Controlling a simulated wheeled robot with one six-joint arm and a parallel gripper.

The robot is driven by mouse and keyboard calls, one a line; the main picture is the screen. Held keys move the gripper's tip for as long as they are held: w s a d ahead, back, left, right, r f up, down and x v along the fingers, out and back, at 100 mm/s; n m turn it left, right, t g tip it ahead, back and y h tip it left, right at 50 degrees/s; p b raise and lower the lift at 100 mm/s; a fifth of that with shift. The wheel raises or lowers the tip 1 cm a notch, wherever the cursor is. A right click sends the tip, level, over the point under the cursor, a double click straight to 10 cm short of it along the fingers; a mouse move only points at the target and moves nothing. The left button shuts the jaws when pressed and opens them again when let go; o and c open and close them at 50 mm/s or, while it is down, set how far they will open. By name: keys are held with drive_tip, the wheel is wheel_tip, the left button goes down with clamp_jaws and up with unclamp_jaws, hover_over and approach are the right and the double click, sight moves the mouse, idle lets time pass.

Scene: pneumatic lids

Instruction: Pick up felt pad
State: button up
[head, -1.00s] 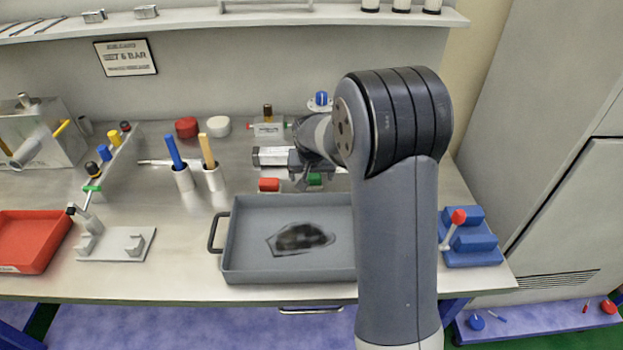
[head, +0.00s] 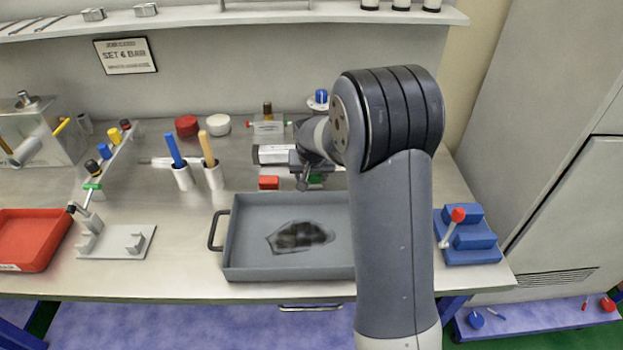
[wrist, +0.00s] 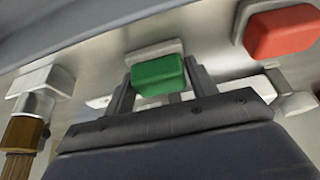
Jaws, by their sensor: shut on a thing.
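My gripper (wrist: 160,90) is at the back edge of the grey tray, with its fingers on both sides of a small green block (wrist: 158,75). It is shut on this block, the only pad-like thing between the fingers. The green block (head: 315,180) is partly hidden by my gripper (head: 303,178) in the head view. I cannot tell from its surface whether it is felt. A similar red block (head: 268,183) stands to its left, and this red block (wrist: 284,32) is at the upper right in the wrist view.
A grey tray (head: 228,240) with a dark flat patch (head: 298,237) in it lies in front of my gripper. A white cylinder device (head: 270,154) is close behind. Cups with blue and yellow handles (head: 183,178) stand left. My arm hides the tray's right end.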

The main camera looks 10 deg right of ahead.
wheel_tip(320, 180, up, 10)
drive_tip(key=shift+r+b, duration=0.1)
drive_tip(key=shift+b, duration=0.3)
idle(0.3)
drive_tip(key=o, duration=0.3)
drive_tip(key=shift+c, duration=1)
drive_tip(key=shift+s, duration=0.1)
